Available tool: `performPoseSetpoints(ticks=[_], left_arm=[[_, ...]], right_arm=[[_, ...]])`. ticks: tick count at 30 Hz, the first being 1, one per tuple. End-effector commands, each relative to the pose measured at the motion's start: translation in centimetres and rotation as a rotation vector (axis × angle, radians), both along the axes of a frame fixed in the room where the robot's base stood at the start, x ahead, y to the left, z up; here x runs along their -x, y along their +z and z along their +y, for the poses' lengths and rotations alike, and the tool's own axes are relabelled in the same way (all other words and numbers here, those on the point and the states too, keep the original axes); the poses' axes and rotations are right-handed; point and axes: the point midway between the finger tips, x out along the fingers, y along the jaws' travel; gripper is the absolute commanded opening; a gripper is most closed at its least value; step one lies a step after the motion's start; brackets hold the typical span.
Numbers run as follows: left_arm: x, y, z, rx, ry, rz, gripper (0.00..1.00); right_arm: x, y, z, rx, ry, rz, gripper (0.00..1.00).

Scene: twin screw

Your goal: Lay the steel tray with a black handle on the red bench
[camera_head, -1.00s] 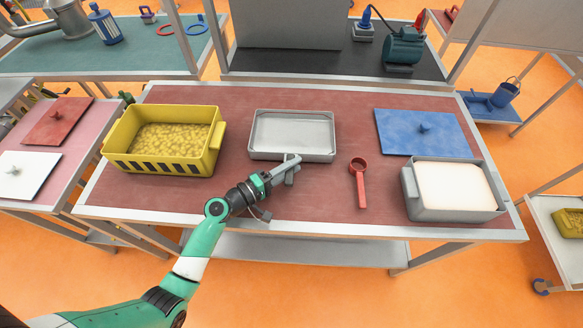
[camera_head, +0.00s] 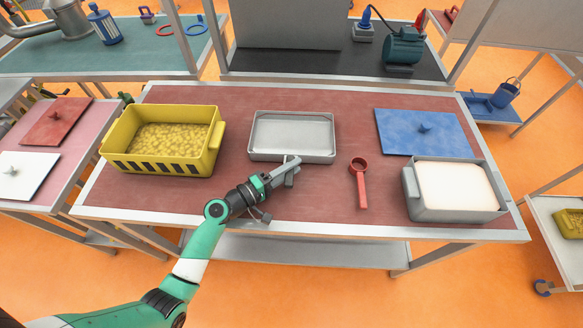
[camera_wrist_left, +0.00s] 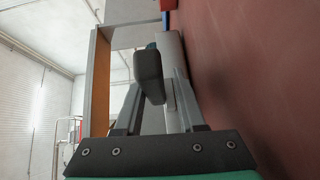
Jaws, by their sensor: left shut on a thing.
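The steel tray (camera_head: 292,156) is a shallow grey rectangle over the middle of the red bench (camera_head: 245,198). It looks level and lies at or very near the bench top; I cannot tell whether it touches. My left gripper (camera_head: 291,166) is at the tray's front edge, low over the bench. In the left wrist view, the black handle (camera_wrist_left: 149,76) is between the fingers, and my left gripper (camera_wrist_left: 153,90) is shut on it. My right gripper is not in view.
A yellow bin (camera_head: 166,165) stands to the left. A red ring-ended tool (camera_head: 361,185) lies right of the tray. A grey bin with white contents (camera_head: 455,210) and a blue lid (camera_head: 400,137) are at the right. Bare bench shows around the tray.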

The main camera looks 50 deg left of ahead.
Motion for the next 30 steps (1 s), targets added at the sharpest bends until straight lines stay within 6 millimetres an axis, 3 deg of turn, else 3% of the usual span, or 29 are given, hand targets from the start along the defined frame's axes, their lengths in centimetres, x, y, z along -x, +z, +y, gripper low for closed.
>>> performPoseSetpoints(ticks=[12, 13, 18, 30], left_arm=[[0.0, -0.1, 0.0, -0.002, 0.001, -0.003, 0.00], [0.0, -0.1, 0.0, -0.002, 0.001, -0.003, 0.44], [0.0, -0.1, 0.0, -0.001, 0.000, -0.002, 0.74], [1.0, -0.2, 0.2, 0.001, 0.002, 0.001, 0.74]], right_arm=[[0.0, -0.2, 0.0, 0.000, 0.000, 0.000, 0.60], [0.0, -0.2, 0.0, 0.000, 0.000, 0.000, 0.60], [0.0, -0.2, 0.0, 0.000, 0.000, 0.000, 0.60], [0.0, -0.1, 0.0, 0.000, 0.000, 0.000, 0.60]])
